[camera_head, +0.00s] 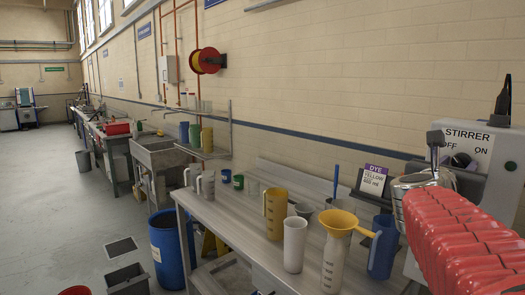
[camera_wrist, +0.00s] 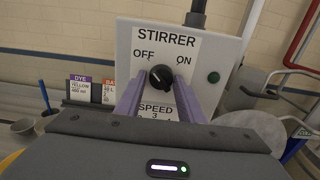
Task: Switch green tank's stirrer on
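The stirrer control box (camera_wrist: 208,50) is a pale grey panel labelled STIRRER, with OFF at left, ON at right and SPEED below. Its round black knob (camera_wrist: 160,77) has a pale mark that seems to point up-left, towards OFF. My gripper (camera_wrist: 159,80) is open, with one purple finger on each side of the knob; I cannot tell whether they touch it. A dark green round light or button (camera_wrist: 213,77) is right of the knob. In the head view the box (camera_head: 480,135) is at the right, partly hidden by my arm. I cannot identify a green tank.
A dye card reading YELLOW (camera_head: 373,182) stands left of the box. The workbench (camera_head: 255,215) holds a yellow jug (camera_head: 276,213), a white beaker (camera_head: 294,244), a bottle with a yellow funnel (camera_head: 341,222) and a blue jug (camera_head: 383,247). Open floor lies left.

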